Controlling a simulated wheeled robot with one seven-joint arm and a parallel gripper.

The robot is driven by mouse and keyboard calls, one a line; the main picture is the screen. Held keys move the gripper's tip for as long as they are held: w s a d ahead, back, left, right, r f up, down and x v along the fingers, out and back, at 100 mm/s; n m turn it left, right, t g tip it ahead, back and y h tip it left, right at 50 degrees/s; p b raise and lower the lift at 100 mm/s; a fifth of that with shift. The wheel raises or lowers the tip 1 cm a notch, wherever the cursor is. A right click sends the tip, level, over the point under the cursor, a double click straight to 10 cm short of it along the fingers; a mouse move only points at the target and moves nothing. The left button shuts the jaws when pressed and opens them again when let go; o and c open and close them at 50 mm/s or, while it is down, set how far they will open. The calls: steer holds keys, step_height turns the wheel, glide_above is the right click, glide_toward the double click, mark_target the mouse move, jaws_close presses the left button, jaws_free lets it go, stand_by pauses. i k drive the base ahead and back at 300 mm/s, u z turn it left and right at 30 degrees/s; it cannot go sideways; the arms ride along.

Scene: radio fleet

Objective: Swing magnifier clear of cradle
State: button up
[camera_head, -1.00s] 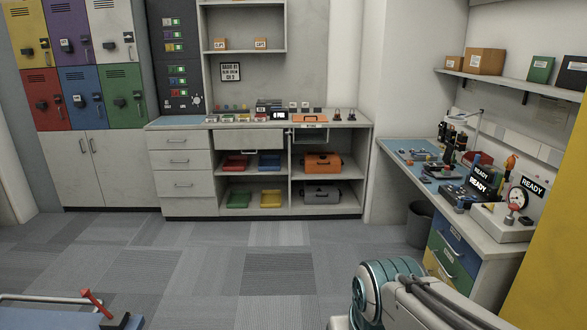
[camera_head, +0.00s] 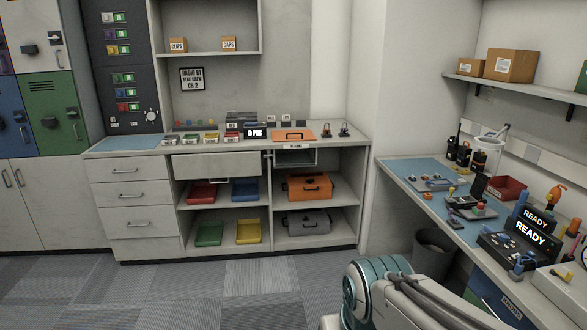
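A pale, slim-armed fixture (camera_head: 497,138) stands at the back of the right-hand workbench (camera_head: 425,202). It looks like the magnifier, but it is small and its lens is hard to make out. Near it stand dark handheld radios (camera_head: 463,152). A small dark device (camera_head: 477,190) sits upright on the bench in front of them, perhaps in the cradle; I cannot tell whether the magnifier overhangs it. My arm shows at the bottom of the view, in front of the bench. My gripper is out of view.
A red bin (camera_head: 507,188) and a black unit reading READY (camera_head: 520,245) crowd the bench. A waste bin (camera_head: 432,250) stands beneath it. A counter with drawers (camera_head: 122,195) and open shelves lines the back wall. The carpet (camera_head: 215,300) ahead is clear.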

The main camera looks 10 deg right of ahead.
mark_target(485, 142)
steer(key=z, duration=0.25)
steer(key=i, duration=1.6)
steer(key=z, duration=0.75)
steer(key=i, duration=1.65)
steer(key=z, duration=0.4)
